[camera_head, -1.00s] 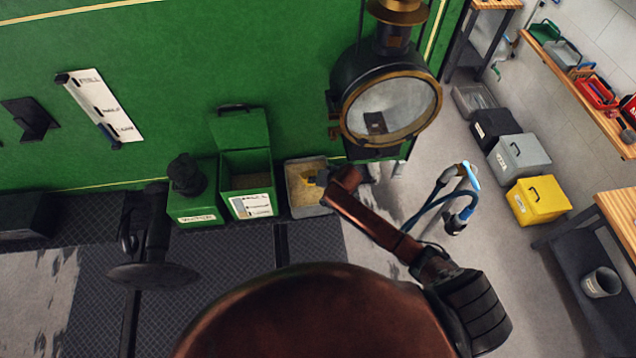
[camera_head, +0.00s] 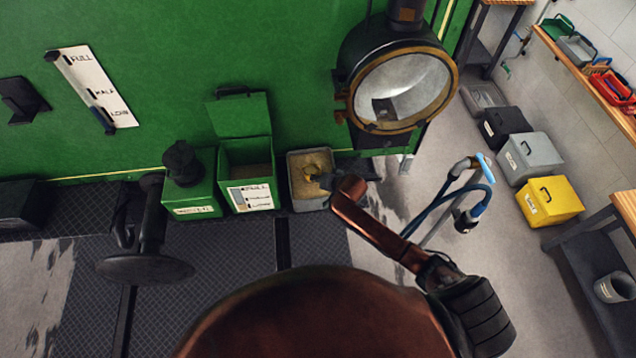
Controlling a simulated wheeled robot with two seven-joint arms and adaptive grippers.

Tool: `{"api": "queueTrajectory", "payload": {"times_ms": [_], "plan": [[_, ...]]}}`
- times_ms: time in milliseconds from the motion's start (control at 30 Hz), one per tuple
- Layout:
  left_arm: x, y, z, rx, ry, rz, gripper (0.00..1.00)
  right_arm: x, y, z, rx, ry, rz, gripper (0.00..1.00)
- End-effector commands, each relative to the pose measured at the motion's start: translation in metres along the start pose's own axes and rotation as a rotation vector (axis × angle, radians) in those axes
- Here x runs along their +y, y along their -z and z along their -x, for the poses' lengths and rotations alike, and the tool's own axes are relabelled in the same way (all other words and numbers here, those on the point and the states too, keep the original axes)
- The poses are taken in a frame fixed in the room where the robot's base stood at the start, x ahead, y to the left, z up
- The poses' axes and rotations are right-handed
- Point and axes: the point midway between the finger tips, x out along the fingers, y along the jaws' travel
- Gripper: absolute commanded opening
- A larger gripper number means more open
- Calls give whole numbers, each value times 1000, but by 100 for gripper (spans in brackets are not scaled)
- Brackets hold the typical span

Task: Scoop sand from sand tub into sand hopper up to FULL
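The sand tub (camera_head: 296,196) is a grey box of tan sand on the floor by the green wall. The sand hopper (camera_head: 232,176) is the green box to its left, lid raised; its front label is marked FULL at the top. Some sand shows low inside. My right gripper (camera_head: 329,182) is at the tub's right side, small and partly hidden by its own arm. It appears shut on a small yellow scoop (camera_head: 313,179), which is over or in the sand; I cannot tell whether it touches or is loaded. My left gripper is not in view.
A closed green box (camera_head: 194,203) with a black top piece stands left of the hopper. A large round lamp (camera_head: 400,90) hangs above right of the tub.

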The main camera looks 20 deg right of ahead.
Motion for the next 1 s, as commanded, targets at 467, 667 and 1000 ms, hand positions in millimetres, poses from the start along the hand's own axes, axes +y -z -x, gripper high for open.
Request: {"api": "queueTrajectory", "payload": {"times_ms": [467, 667, 1000], "plan": [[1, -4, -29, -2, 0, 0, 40, -12, 7, 33, 239, 157, 36, 0], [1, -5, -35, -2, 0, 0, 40, -19, 15, 51, 320, 208, 52, 0], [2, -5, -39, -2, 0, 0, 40, -24, 20, 66, 374, 241, 63, 0]]}}
